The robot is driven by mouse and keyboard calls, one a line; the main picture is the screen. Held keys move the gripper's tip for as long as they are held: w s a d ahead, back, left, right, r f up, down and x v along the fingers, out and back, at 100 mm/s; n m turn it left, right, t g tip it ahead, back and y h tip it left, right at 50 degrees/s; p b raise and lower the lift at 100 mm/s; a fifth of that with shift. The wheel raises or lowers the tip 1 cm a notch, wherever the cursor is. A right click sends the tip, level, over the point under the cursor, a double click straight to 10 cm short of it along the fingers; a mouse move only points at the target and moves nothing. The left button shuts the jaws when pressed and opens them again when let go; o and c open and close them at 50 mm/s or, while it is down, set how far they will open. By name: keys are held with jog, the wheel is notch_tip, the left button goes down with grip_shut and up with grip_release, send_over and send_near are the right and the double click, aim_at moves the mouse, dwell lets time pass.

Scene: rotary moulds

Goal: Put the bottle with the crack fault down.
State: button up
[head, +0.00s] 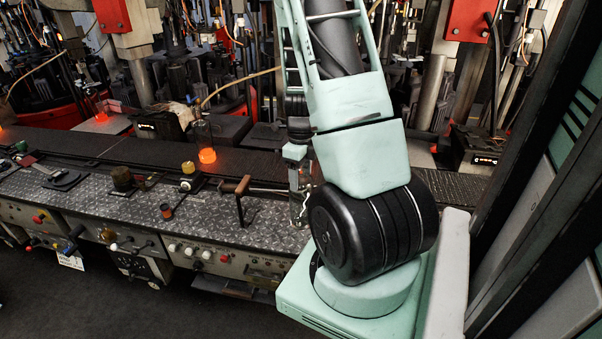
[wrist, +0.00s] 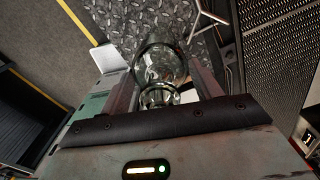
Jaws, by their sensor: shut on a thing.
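My gripper (wrist: 164,72) is shut on a clear glass bottle (wrist: 161,62). In the wrist view the bottle is between the two fingers, seen nearly end-on, with its ringed neck towards the camera. Diamond-patterned metal plate shows behind it; I cannot tell whether the bottle touches it. No crack can be made out at this size.
The diamond-plate ledge (head: 85,205) runs along the machine front, with small fittings and a brown-handled lever (head: 236,187) on it. Behind it is a dark conveyor (head: 60,141) carrying a glowing orange bottle (head: 207,154). Mould machinery stands behind. Dark floor (head: 130,305) is clear in front.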

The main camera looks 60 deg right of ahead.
jog(key=o, duration=1.8)
jog(key=shift+f, duration=0.1)
notch_tip(320, 180, up, 12)
jog(key=shift+r+b, duration=0.15)
jog(key=shift+b, duration=0.5)
jog(key=w+a+n+y, duration=0.1)
jog(key=w+a+n, duration=0.3)
jog(key=a+n, duration=0.8)
jog(key=w+a+n, duration=0.3)
jog(key=a+n, duration=0.5)
jog(key=a, duration=0.7)
jog(key=s+a+n, duration=0.5)
jog(key=a+n, duration=0.1)
jog(key=n, duration=0.2)
jog(key=s+a+n, duration=0.5)
jog(key=a+n, duration=0.2)
jog(key=s+a+n, duration=0.4)
jog(key=a+n, duration=0.3)
jog(key=n, duration=0.1)
jog(key=shift+s+a+n, duration=0.15)
jog(key=shift+s+n, duration=0.15)
jog(key=shift+s, duration=0.1)
